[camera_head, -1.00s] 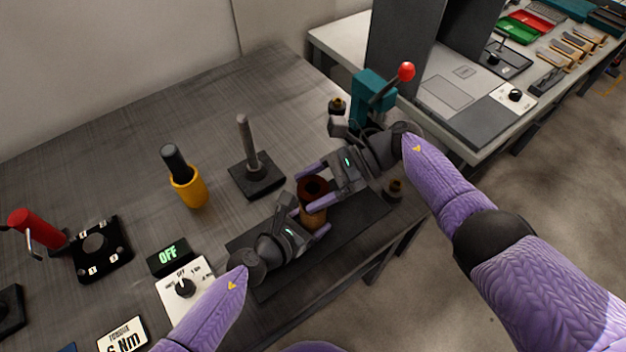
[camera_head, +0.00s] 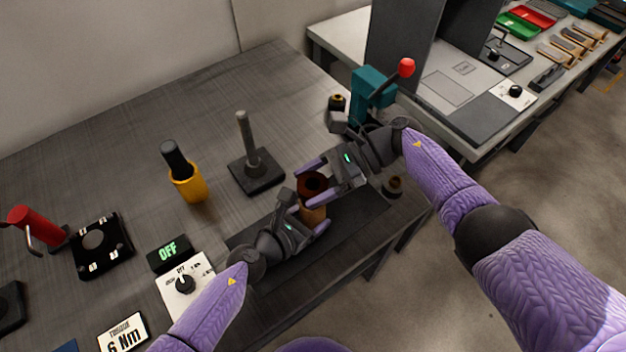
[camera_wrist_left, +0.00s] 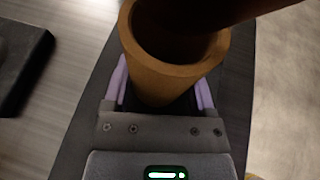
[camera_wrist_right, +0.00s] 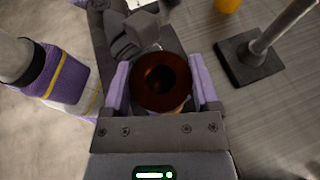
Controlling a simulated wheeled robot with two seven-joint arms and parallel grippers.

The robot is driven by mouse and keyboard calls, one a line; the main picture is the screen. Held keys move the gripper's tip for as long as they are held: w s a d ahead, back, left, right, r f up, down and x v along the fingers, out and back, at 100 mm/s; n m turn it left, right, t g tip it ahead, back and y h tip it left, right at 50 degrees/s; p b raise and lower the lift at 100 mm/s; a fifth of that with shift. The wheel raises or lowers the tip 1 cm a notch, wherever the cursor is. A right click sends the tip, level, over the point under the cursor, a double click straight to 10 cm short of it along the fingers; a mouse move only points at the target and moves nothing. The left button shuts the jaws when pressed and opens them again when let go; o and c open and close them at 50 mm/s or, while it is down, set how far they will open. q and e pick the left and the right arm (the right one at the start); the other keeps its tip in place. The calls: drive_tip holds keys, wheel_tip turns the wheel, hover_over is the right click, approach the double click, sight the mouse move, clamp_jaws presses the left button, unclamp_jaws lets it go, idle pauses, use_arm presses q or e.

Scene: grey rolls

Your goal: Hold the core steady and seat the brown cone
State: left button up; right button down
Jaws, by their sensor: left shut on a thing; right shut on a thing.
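The core (camera_head: 313,214) is a tan, open-topped tube standing upright over the dark mat. My left gripper (camera_head: 309,214) is shut around it from the left. Its pale rim and wall show in the left wrist view (camera_wrist_left: 165,80). The brown cone (camera_head: 312,184), dark reddish-brown with a round hole in its top, is at the core's upper end. My right gripper (camera_head: 313,182) is shut on it from the right. In the right wrist view the cone (camera_wrist_right: 162,80) lies between both fingers. In the left wrist view it covers part of the core's opening; how deep it sits is hidden.
The dark mat (camera_head: 358,212) lies under the grippers near the table's front edge. A post on a black base (camera_head: 257,175) and a yellow holder (camera_head: 189,187) stand behind. A teal press with a red knob (camera_head: 370,92) stands at the right. A dial box (camera_head: 186,283) is at left.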

drive_tip(key=shift+f, duration=0.1)
idle(0.3)
drive_tip(key=shift+f, duration=0.8)
unclamp_jaws()
drive_tip(key=v, duration=0.7)
drive_tip(key=shift+d, duration=0.2)
drive_tip(key=shift+w, duration=0.1)
